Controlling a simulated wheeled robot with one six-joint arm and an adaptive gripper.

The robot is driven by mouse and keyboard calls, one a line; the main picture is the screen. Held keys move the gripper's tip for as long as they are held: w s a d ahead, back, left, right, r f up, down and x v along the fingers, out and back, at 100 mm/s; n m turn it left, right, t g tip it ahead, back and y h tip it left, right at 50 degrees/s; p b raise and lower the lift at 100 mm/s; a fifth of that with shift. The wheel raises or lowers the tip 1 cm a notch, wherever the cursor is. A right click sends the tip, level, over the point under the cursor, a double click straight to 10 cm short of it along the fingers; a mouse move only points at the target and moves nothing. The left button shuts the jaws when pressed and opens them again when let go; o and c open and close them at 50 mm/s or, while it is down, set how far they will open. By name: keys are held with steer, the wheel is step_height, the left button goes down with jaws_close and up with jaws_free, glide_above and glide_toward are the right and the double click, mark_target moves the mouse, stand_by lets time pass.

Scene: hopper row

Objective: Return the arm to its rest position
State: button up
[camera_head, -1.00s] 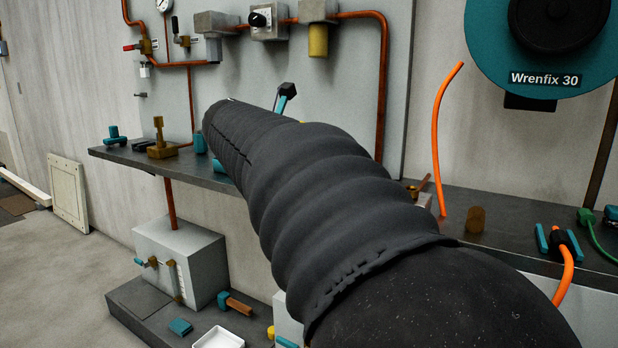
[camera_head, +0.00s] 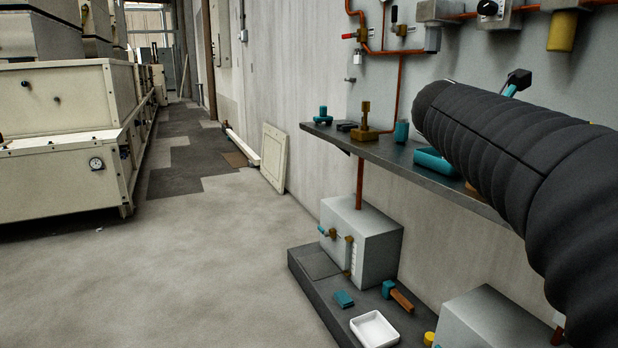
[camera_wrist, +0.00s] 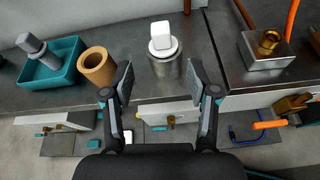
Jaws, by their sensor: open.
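My arm, in a black ribbed sleeve, enters the head view from the right and reaches over the wall shelf (camera_head: 460,178). My gripper (camera_wrist: 160,80) shows in the wrist view with its two dark fingers spread apart and nothing held between them. A grey metal cylinder (camera_wrist: 167,68) topped by a white block (camera_wrist: 161,37) stands on the shelf just past the gap between the fingertips. A tan cup (camera_wrist: 97,67) stands close to the left finger. In the head view I cannot make out the gripper's fingers behind the sleeve.
A teal tray (camera_wrist: 62,75) holding a grey part lies left of the cup. A metal block with a brass fitting (camera_wrist: 268,45) is at the right. Below the shelf are a grey box (camera_head: 360,240) and a white tray (camera_head: 375,328). Floor (camera_head: 190,260) at the left is clear.

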steer(key=s+a+f+m+y, duration=0.1)
steer(key=a+f+m+y, duration=0.25)
steer(key=f+m, duration=0.35)
steer(key=s+a+f+m+y, duration=0.25)
steer(key=a+f+m, duration=0.25)
steer(key=f, duration=0.4)
steer(key=s+a+f+m+y+p, duration=0.1)
steer(key=s+a+f+m+y, duration=0.2)
steer(key=s+a, duration=0.4)
steer(key=s+a+f+m+y+p, duration=0.2)
steer(key=s+a+f+m+y, duration=0.2)
steer(key=s+a+f, duration=0.3)
steer(key=shift+a+m+t, duration=0.3)
steer(key=shift+a+m, duration=0.6)
steer(key=shift+a, duration=0.25)
steer(key=shift+s, duration=0.1)
